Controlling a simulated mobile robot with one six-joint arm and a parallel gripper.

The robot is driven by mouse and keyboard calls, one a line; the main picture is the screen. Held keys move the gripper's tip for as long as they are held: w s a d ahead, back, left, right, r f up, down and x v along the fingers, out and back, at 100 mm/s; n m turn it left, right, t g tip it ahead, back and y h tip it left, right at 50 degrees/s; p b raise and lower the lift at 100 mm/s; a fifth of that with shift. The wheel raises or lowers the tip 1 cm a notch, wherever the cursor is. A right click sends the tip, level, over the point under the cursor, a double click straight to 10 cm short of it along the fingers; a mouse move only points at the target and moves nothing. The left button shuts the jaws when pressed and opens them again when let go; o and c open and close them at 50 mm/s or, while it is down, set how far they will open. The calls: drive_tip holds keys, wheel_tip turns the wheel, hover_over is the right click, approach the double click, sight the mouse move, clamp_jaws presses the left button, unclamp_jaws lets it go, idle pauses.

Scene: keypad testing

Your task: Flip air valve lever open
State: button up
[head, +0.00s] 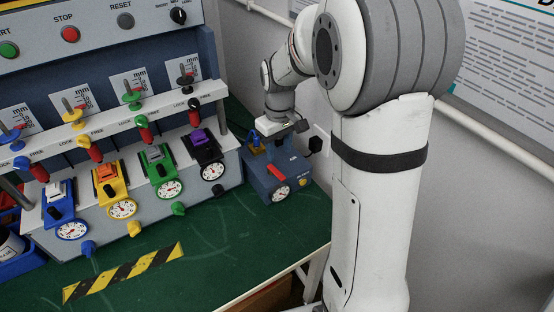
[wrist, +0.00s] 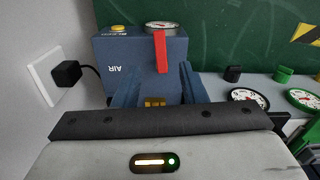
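The blue air valve box (head: 270,185) stands on the green bench at its right end, with "AIR" lettering in the wrist view (wrist: 112,70). A red lever (wrist: 161,52) lies along its top, pointing from the gauge towards my gripper; it shows small in the head view (head: 277,172). A brass-coloured part (wrist: 155,101) sits behind the lever. My gripper (wrist: 158,78) is open over the box, its blue fingers apart on either side of the lever's near end. In the head view my gripper (head: 262,143) is small. I cannot tell whether it touches the lever.
The box carries a gauge (head: 281,193) and a yellow button (wrist: 118,28). A black plug (wrist: 67,73) is in a wall socket close by. The keypad panel with coloured valves and a black unit (head: 205,150) stands to the left. Bare green bench (head: 215,235) lies in front.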

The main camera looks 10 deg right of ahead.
sight(279, 173)
wheel_tip(279, 173, down, 8)
drive_tip(key=shift+w+r, duration=0.1)
idle(0.4)
clamp_jaws()
